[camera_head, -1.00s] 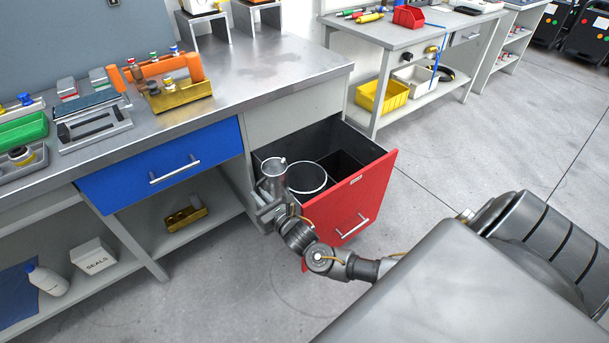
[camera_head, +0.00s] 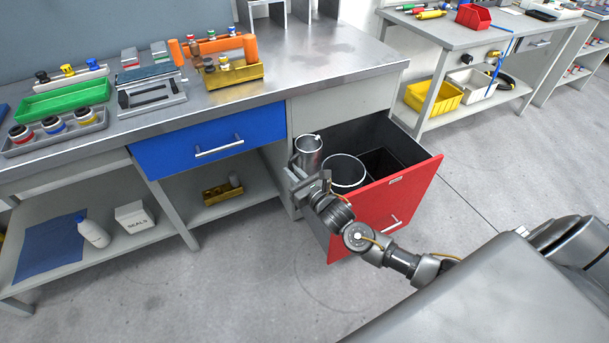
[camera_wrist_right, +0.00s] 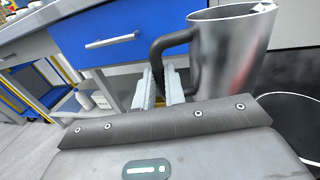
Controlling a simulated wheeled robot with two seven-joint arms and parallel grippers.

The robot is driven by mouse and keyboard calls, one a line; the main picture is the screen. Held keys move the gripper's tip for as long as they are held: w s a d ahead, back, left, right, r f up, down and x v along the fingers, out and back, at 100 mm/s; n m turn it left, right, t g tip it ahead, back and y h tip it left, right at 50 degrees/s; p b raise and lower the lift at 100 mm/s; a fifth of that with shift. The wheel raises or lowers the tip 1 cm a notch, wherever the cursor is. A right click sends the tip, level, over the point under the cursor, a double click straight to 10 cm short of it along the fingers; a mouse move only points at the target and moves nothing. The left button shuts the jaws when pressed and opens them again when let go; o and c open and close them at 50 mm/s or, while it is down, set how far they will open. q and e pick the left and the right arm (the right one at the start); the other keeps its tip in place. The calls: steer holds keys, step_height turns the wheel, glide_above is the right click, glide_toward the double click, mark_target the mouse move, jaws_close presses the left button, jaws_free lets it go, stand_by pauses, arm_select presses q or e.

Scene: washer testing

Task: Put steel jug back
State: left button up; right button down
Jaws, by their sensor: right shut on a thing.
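The steel jug (camera_head: 308,150) is upright at the left end of the open red drawer (camera_head: 398,203), just left of a round white-rimmed container (camera_head: 347,172). My right gripper (camera_head: 301,176) is shut on the jug's dark handle. In the right wrist view the jug (camera_wrist_right: 235,55) stands at the upper right, its handle between the fingers of my right gripper (camera_wrist_right: 163,85). Whether the jug's base touches anything is hidden. My left gripper is not in view.
The drawer has a dark square compartment (camera_head: 381,162) on its right. A closed blue drawer (camera_head: 210,142) is to the left, under the steel worktop (camera_head: 330,62). Floor in front is clear.

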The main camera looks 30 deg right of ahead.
steer(key=s+a+r+n+g+y, duration=0.1)
steer(key=s+r+n+g+y, duration=0.2)
steer(key=r, duration=0.5)
steer(key=s+a+r+n+y, duration=0.1)
steer(key=s+r+n+y, duration=0.15)
steer(key=r+y, duration=0.4)
steer(key=s+a+r+n+g+y, duration=0.1)
steer(key=s+r+n+g+y, duration=0.1)
steer(key=s, duration=0.7)
step_height(320, 180, up, 4)
steer(key=shift+s+a+f+n+g, duration=0.3)
steer(key=shift+n+g, duration=0.45)
steer(key=shift+g, duration=0.45)
